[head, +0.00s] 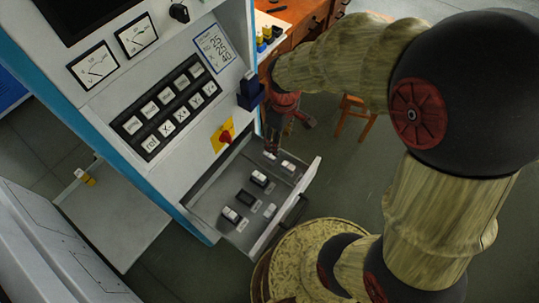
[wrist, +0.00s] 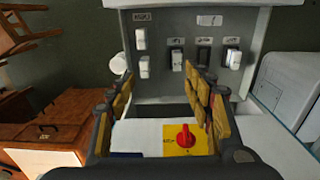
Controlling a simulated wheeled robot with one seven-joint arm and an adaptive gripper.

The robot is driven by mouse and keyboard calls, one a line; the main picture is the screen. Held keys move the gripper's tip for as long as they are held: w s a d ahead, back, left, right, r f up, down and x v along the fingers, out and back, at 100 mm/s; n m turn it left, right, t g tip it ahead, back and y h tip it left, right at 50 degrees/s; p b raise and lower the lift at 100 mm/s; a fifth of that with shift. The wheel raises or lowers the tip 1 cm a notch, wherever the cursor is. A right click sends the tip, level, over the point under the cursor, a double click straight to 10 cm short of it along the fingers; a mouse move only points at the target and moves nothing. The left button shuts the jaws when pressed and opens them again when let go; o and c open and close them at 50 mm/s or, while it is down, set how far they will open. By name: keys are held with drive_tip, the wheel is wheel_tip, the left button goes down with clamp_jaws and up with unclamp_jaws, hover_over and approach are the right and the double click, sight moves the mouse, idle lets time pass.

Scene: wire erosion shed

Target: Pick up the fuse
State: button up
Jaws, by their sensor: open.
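Several small fuses sit in a grey open drawer (head: 205,205) of the machine; which one is meant is not clear. White-topped fuses include one near the front (head: 230,214), one in the middle (head: 260,178) and one at the right (head: 288,166). The wrist view shows white fuses at the left (wrist: 144,65), centre (wrist: 177,60) and right (wrist: 233,58) of the drawer, with a dark holder (wrist: 205,55) between the last two. My gripper (head: 274,146) is over the back part of the drawer. Its fingers (wrist: 161,82) are apart with nothing between them.
A red rotary switch on a yellow plate (head: 222,138) is on the machine front beside the drawer. A dark blue block (head: 250,92) sticks out from the panel near my gripper. A wooden cabinet (wrist: 50,115) and stool (head: 355,116) stand beyond. Open floor lies right of the drawer.

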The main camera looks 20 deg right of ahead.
drive_tip(key=w+f+n+g+p, duration=0.1)
drive_tip(key=w+f+n, duration=0.4)
drive_tip(key=f+n, duration=0.65)
drive_tip(key=n, duration=0.5)
hover_over(270, 157)
drive_tip(key=shift+t, duration=0.3)
drive_tip(key=f, duration=0.7)
drive_tip(key=shift+w+d+f+p, duration=0.2)
drive_tip(key=shift+f+p, duration=0.05)
drive_tip(key=shift+p, duration=0.1)
drive_tip(key=shift+w+f+n, duration=0.35)
drive_tip(key=shift+n, duration=0.3)
drive_tip(key=shift+w+f+b, duration=0.1)
drive_tip(key=shift+f+b, duration=1)
drive_tip(key=shift+f, duration=2.8)
drive_tip(key=shift+c, duration=0.8)
drive_tip(key=c, duration=0.7)
drive_tip(key=shift+r, duration=0.15)
drive_tip(key=shift+c, duration=0.6)
